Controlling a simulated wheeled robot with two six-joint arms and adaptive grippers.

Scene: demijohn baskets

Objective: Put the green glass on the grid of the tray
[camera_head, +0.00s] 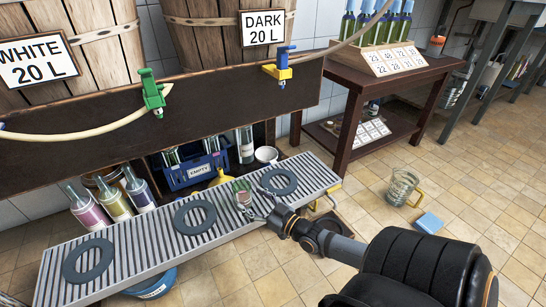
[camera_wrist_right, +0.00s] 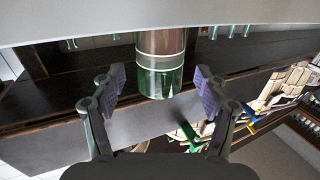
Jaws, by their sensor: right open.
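The green glass (camera_head: 241,187) shows small in the head view, over the slatted grid of the tray (camera_head: 140,243), between the middle and right grey rings. I cannot tell for sure whether its base touches the slats. My right gripper (camera_head: 251,205) is at the glass, low over the tray. In the right wrist view the glass (camera_wrist_right: 161,72) shows between the two open finger pads, with a gap on each side. My left gripper is not in view.
Grey rings (camera_head: 195,217) lie on the grid. Several bottles (camera_head: 138,187) and a blue crate (camera_head: 195,168) stand behind the tray. A dark board with a green tap (camera_head: 152,92) and a yellow-blue tap (camera_head: 278,70) hangs above.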

